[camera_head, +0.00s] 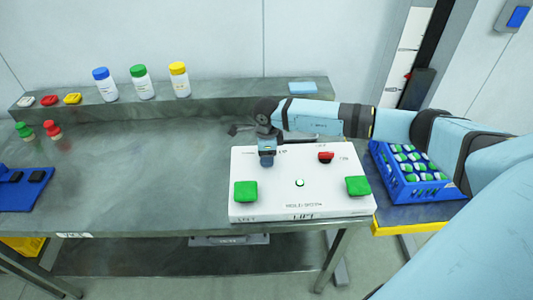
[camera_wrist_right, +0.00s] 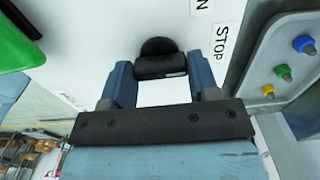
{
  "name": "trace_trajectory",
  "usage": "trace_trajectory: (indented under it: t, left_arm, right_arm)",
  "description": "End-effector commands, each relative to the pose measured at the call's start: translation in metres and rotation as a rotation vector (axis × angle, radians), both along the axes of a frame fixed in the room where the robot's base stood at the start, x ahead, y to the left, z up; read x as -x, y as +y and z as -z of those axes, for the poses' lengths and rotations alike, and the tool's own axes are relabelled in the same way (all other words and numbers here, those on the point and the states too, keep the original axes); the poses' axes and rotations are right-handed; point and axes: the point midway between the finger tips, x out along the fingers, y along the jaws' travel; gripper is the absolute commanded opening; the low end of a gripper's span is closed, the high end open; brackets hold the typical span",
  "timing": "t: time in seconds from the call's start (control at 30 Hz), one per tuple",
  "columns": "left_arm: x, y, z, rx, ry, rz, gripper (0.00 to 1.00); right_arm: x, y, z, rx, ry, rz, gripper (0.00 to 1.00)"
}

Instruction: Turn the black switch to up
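The white control box (camera_head: 300,208) lies on the steel table. The black switch (camera_wrist_right: 160,58) shows in the right wrist view as a rounded black knob on the white panel, near the "STOP" label. In the head view it is hidden behind my right gripper (camera_head: 267,160), which points down over the box's back left part. In the wrist view the fingers of my right gripper (camera_wrist_right: 162,78) are apart, one on each side of the switch's near edge, with gaps visible on both sides. Whether the fingertips reach down to its full height I cannot tell. My left gripper is not in view.
The box also bears two green buttons (camera_head: 246,191) (camera_head: 357,186) and a red one (camera_head: 325,156). A blue crate (camera_head: 408,188) of bottles stands right of it. Capped bottles (camera_head: 142,83) stand on the back shelf.

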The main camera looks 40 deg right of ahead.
Motion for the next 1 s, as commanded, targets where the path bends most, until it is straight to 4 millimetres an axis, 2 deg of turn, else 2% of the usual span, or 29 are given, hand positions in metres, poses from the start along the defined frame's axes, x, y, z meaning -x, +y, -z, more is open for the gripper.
trace_trajectory:
  t: [0.37,1.0]
  left_arm:
    - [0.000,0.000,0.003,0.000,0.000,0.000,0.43]
    - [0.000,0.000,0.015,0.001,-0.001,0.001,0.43]
  right_arm:
    - [0.000,0.000,0.001,-0.001,-0.001,0.082,0.32]
    - [0.000,0.000,0.000,-0.001,0.000,0.587,0.32]
